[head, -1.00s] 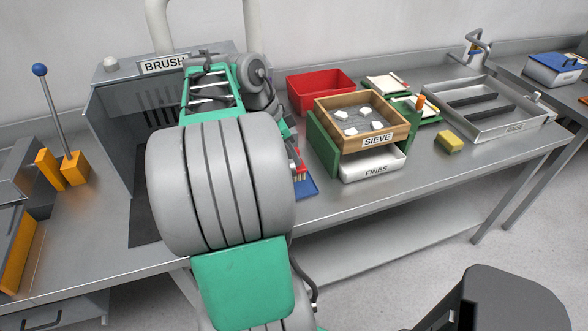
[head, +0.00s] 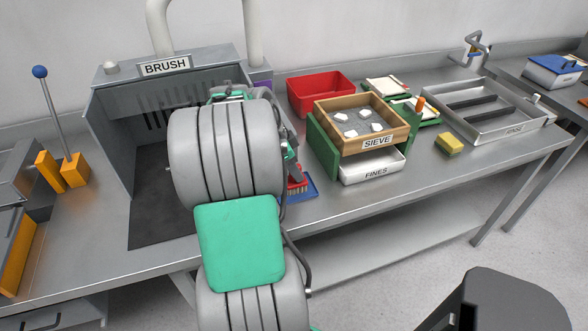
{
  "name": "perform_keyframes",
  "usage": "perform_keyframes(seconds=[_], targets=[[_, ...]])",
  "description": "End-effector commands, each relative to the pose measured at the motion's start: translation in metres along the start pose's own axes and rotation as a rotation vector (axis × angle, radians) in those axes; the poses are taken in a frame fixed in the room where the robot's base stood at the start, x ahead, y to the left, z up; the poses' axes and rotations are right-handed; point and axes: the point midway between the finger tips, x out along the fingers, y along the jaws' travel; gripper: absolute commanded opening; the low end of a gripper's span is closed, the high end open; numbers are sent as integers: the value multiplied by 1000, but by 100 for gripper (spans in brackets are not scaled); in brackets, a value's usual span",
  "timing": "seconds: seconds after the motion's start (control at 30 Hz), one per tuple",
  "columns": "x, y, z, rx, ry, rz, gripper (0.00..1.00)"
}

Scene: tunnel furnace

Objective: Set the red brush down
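The red brush (head: 298,184) shows only in part beside my arm, with red and pale bristles. It is at or just above a small blue tray (head: 311,189) on the bench, to the left of the sieve stand. I cannot tell whether the brush touches the tray. My gripper is hidden behind my own grey and green arm links, so its fingers and its hold on the brush do not show.
The open brush booth (head: 165,66) stands to the left. A wooden sieve (head: 408,137) with several white pieces sits over a white fines drawer (head: 372,168). The front bench strip is clear.

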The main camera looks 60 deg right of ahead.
Motion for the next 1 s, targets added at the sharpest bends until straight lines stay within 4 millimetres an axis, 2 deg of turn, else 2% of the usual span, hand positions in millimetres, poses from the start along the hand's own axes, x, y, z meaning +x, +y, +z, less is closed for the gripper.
perform_keyframes(seconds=[0.03,0.17,0.37,0.5,0.57,0.9,1.0], targets=[[0,0,0,0,0,0,31],[0,0,0,0,0,0,41],[-1,0,0,0,0,0,41],[-8,-1,-2,-1,1,-2,41],[-18,-2,-1,-2,2,-5,41],[-104,-1,-2,-2,0,-3,41],[-118,-1,-2,-1,0,-2,41]])
